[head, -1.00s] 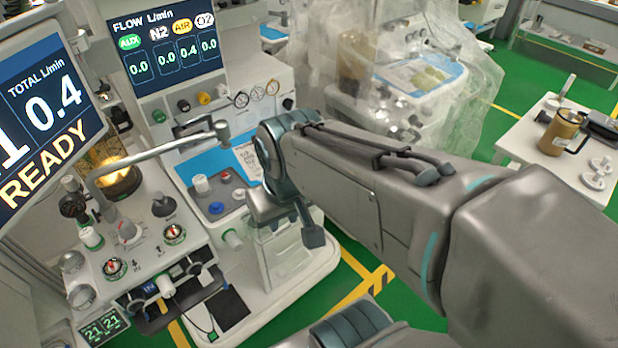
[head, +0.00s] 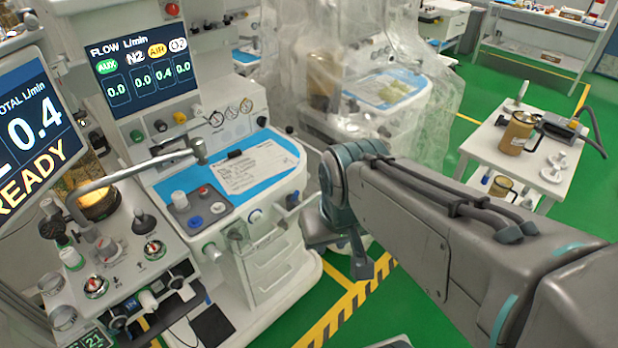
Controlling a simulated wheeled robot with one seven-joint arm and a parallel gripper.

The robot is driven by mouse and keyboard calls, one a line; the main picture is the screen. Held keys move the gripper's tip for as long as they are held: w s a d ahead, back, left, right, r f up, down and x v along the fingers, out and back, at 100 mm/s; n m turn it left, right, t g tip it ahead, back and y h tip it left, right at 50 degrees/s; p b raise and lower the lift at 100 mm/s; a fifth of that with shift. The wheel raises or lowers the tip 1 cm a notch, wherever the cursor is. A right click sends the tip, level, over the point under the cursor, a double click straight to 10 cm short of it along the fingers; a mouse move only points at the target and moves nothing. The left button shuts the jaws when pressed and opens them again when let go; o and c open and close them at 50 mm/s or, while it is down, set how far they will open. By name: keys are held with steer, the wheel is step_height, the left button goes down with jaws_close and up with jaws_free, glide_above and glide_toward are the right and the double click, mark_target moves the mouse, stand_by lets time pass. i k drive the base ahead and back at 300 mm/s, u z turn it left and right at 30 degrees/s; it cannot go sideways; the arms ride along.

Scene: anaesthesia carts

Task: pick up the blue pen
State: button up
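I cannot make out a blue pen for certain in the head view. A blue work surface (head: 285,146) on the anaesthesia cart holds printed white papers and a small dark item (head: 235,154), too small to identify. My arm reaches in from the right, and my gripper (head: 343,245) hangs from its end, just right of the cart's drawers and lower than the blue surface. It is apart from the papers. Its fingers are not clear enough to tell whether they are open, and I see nothing held.
Left of the papers is a grey block with coloured knobs (head: 200,207). A bent metal pipe (head: 130,172) projects over the cart. A plastic-draped machine (head: 365,75) stands behind. A white table (head: 482,141) with a brown mug (head: 517,132) is at right. Green floor lies between.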

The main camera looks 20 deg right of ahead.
mark_target(296, 192)
steer(key=z, duration=0.05)
steer(key=i, duration=0.5)
steer(key=z, duration=1.95)
steer(key=i, duration=1.25)
steer(key=u, duration=3)
